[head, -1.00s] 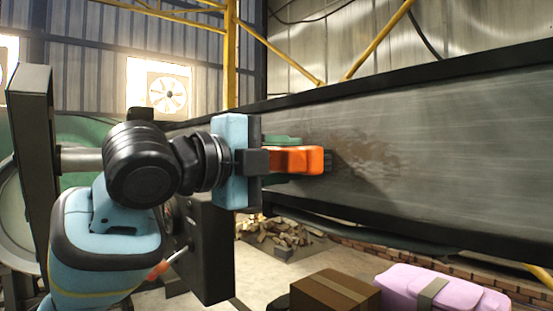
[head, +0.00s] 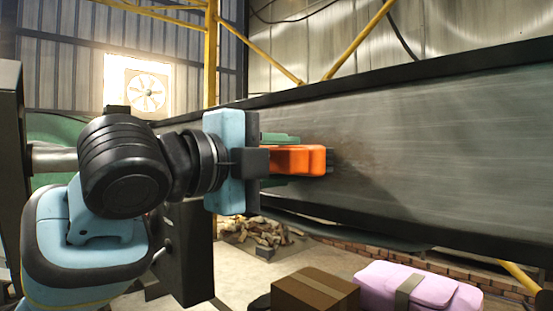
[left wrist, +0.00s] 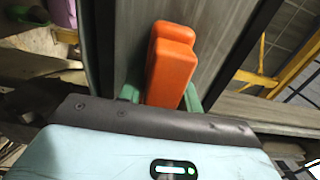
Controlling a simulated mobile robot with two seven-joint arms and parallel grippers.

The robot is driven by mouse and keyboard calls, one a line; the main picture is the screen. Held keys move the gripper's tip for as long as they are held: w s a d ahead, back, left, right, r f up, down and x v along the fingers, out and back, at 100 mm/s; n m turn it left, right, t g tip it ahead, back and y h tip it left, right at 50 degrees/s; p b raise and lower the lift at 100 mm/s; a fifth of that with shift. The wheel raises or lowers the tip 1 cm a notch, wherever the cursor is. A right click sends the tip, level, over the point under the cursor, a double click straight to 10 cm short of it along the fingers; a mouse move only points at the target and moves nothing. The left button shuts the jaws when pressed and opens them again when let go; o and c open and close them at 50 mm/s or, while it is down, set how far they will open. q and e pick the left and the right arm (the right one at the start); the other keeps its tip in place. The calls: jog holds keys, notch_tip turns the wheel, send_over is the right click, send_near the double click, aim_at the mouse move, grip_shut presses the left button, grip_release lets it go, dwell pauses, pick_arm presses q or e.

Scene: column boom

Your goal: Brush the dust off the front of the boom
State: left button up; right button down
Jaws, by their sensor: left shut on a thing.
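The boom (head: 450,150) is a long grey beam with dark edges, running across the right side of the head view. My left gripper (head: 290,160) is shut on an orange brush (head: 300,159), with green fingers on either side of its body. The brush's dark bristle end points at the boom's front face and appears to be at the surface; exact contact is hard to tell. A faint brown dust patch (head: 352,162) shows just right of the brush. The orange brush is also in the left wrist view (left wrist: 169,62). My right gripper is not in view.
A cardboard box (head: 318,290) and a pink case (head: 420,287) stand below the boom. A rubble pile (head: 258,230) lies on the floor behind. Yellow struts (head: 362,38) rise behind the boom. The boom's face to the right is clear.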

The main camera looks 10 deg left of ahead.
aim_at(304, 161)
pick_arm(q)
jog(key=shift+s+d, duration=1.15)
jog(key=shift+d, duration=0.3)
jog(key=shift+d, duration=0.1)
jog(key=shift+s+d, duration=1.15)
jog(key=shift+d, duration=0.15)
jog(key=shift+s+d, duration=0.55)
jog(key=shift+d, duration=0.2)
jog(key=shift+s+d, duration=0.5)
jog(key=shift+d, duration=0.2)
jog(key=shift+s+d, duration=1.15)
jog(key=shift+d, duration=0.25)
